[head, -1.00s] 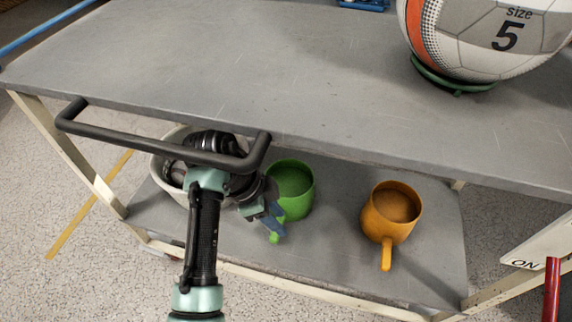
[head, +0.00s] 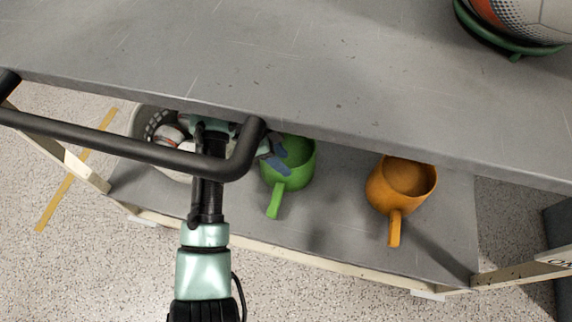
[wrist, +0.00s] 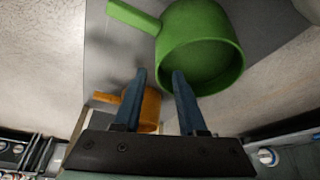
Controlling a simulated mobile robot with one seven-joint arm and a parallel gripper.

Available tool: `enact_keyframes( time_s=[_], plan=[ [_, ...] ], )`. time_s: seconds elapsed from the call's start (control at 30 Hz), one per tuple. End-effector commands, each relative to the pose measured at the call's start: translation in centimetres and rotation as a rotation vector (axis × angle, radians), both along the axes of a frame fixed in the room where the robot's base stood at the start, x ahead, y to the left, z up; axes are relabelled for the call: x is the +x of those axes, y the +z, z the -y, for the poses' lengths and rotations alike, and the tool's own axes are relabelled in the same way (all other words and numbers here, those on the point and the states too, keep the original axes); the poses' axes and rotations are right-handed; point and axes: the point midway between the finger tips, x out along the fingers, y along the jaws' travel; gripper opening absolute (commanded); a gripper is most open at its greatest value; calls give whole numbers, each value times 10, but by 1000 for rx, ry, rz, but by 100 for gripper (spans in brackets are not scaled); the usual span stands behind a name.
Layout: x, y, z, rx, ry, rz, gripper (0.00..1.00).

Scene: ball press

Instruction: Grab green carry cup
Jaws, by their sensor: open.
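The green carry cup (head: 297,177) stands on the lower shelf in the head view, its handle pointing to the front. My gripper (head: 275,155) is at the cup's upper left, its blue fingers overlapping the cup's rim in the picture. In the wrist view my gripper (wrist: 160,74) is open with nothing held between its fingers. The green cup (wrist: 190,22) fills the upper middle there, its mouth facing the camera and its handle to the upper left. The right fingertip overlaps the cup's mouth in the picture; I cannot tell whether they touch.
An orange cup (head: 385,195) stands to the right on the lower shelf (head: 335,215). The upper shelf (head: 300,70) overhangs the cups' back side. A black bar (head: 120,148) crosses the left front.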

Motion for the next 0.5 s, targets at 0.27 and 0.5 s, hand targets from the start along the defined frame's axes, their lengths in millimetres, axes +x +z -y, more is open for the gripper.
enact_keyframes(
  time_s=[0.27,0.5],
  plan=[
    [-1,-29,11,-1,1,0,41],
    [-1,-28,11,-1,1,0,26]
  ],
)
